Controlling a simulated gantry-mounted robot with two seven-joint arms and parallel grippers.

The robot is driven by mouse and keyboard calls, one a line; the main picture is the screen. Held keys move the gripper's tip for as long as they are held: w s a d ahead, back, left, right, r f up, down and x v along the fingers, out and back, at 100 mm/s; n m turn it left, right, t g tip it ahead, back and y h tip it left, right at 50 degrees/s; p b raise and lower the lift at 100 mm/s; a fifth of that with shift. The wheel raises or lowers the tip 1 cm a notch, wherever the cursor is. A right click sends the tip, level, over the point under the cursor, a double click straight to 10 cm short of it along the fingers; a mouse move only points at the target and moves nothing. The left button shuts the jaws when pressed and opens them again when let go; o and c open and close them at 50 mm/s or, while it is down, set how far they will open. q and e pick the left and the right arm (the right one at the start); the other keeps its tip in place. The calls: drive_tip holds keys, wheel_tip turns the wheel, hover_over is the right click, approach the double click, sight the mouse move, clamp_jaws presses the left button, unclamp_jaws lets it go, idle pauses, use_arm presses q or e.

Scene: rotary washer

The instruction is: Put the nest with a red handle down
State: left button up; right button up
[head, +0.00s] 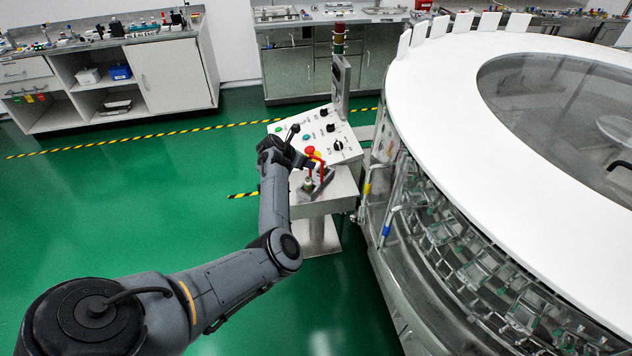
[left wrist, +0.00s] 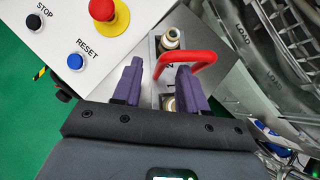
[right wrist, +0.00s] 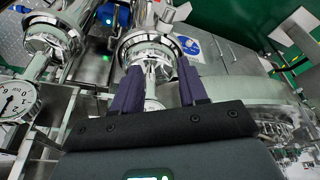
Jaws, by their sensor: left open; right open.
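The nest (head: 325,185) is a small grey metal plate with a red handle (head: 323,166). It is at the shelf of the control stand in the head view; I cannot tell whether it touches the shelf. In the left wrist view the red handle (left wrist: 192,58) arches beside a capped vial (left wrist: 171,38), with another vial partly hidden below. My left gripper (left wrist: 160,72) is open, with its purple fingers on either side of part of the handle. My right gripper (right wrist: 157,80) is open and holds nothing visible; it is outside the head view.
The control panel (head: 328,135) with buttons and a red emergency stop stands just behind the nest. The large round washer (head: 430,240) is close on the right. Shiny steel fittings (right wrist: 150,48) and a gauge (right wrist: 18,102) fill the right wrist view. Green floor lies open at left.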

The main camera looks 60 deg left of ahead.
sight(311, 175)
use_arm(q)
drive_tip(key=shift+b+x, duration=0.75)
drive_tip(key=shift+x, duration=1.45)
drive_tip(key=shift+w+f, duration=0.35)
drive_tip(key=shift+f, duration=0.1)
drive_tip(key=shift+c, duration=0.2)
clamp_jaws()
